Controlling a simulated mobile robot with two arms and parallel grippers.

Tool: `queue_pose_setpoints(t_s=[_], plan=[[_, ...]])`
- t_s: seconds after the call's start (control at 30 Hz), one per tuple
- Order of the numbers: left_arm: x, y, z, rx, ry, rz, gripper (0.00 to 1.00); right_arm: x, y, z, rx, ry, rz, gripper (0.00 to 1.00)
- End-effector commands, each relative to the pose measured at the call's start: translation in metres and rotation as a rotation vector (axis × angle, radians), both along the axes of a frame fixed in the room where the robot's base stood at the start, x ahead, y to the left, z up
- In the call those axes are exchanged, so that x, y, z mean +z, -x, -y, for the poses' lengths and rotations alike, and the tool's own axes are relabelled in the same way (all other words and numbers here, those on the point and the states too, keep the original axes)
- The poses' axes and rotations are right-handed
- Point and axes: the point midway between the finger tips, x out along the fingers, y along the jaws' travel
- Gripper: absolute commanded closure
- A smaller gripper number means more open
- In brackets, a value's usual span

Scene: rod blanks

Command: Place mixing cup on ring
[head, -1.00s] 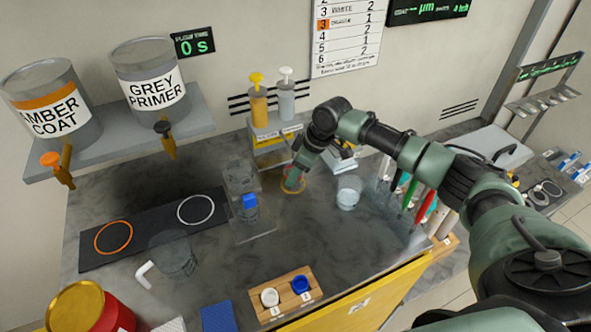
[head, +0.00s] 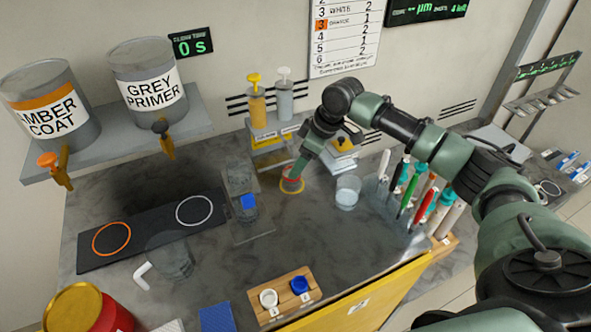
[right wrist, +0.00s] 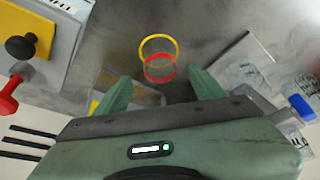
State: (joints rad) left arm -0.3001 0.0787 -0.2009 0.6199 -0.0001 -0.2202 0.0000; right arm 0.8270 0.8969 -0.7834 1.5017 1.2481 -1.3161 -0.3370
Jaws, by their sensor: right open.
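A small clear cup with a red band, which looks like the mixing cup (right wrist: 160,70), is at the yellow ring (right wrist: 172,41) on the bench in the right wrist view. In the head view the red-banded cup (head: 292,184) shows at the ring below my right gripper (head: 297,171). Cup and ring overlap in both views; I cannot tell whether the cup is exactly centred. My right gripper (right wrist: 158,88) is open, with its fingertips apart on either side of the cup's line of sight and nothing between them. My left gripper is not in view.
A clear beaker (head: 347,191) stands right of the ring, and a rack of coloured tools (head: 412,195) is further right. A pump-bottle stand (head: 268,135) is behind. A clear stand with a blue part (head: 248,203) is left.

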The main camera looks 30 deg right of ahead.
Motion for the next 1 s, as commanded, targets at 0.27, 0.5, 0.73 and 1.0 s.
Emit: queue_pose_setpoints(t_s=[0.27, 0.5, 0.73, 1.0], plan=[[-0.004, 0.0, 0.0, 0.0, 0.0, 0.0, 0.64, 0.048, 0.015, 0.013, 0.001, 0.001, 0.001, 0.31], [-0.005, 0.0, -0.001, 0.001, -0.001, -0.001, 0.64, 0.06, 0.019, 0.017, 0.0, 0.001, -0.002, 0.31], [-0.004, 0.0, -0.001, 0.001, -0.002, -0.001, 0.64, 0.06, 0.019, 0.017, 0.0, 0.0, -0.001, 0.31], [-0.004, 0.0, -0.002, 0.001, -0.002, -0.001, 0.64, 0.06, 0.019, 0.016, 0.001, 0.0, -0.001, 0.31]])
